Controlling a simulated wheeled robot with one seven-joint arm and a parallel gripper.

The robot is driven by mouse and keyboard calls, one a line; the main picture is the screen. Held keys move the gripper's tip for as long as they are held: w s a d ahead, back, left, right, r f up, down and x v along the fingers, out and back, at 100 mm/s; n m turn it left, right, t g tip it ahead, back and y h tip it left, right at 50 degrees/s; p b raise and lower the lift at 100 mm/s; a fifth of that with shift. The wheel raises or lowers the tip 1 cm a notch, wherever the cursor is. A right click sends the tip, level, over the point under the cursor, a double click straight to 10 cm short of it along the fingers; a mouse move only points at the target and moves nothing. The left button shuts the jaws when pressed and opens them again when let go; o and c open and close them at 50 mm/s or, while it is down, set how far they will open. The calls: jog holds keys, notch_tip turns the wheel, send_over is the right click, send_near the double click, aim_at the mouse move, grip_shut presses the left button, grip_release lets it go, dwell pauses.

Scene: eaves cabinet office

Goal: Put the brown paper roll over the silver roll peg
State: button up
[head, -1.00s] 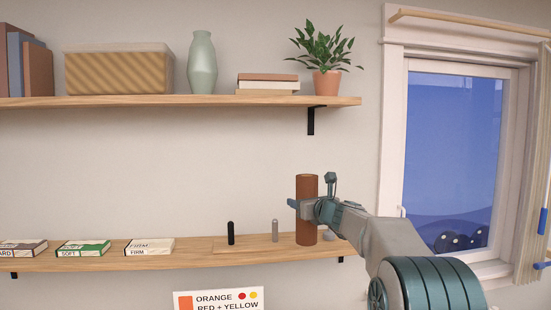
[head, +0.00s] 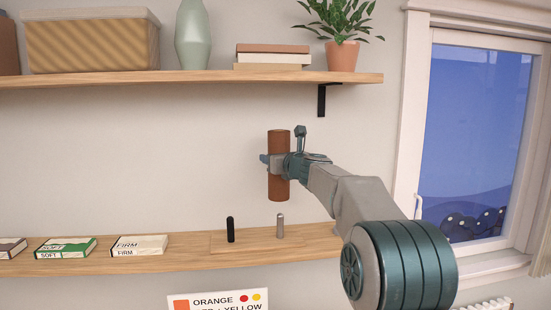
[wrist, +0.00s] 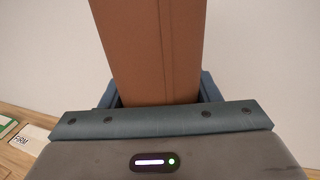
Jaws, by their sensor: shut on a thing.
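The brown paper roll (head: 279,186) is upright in the air, above the lower shelf. My gripper (head: 274,165) is shut around its middle. In the wrist view the roll (wrist: 150,45) rises between the two fingers, and its lower end is hidden. The silver roll peg (head: 280,226) stands upright on the lower shelf. In the head view it shows just below the roll's bottom end, with a small gap between them in the picture. How far the roll is in front of or behind the peg I cannot tell.
A black peg (head: 231,229) stands left of the silver one on the lower shelf (head: 190,258). Several small boxes, one labelled FIRM (head: 139,246), lie further left. The upper shelf (head: 200,82) holds a basket, vase, books and plant. A window (head: 475,140) is at right.

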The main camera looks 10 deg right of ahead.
aim_at(278, 193)
jog(key=f+b, duration=1.1)
jog(key=shift+d, duration=0.2)
dwell(0.7)
jog(key=o, duration=1.2)
jog(key=b+v, duration=0.4)
jog(key=v, duration=0.9)
jog(key=shift+s, duration=0.4)
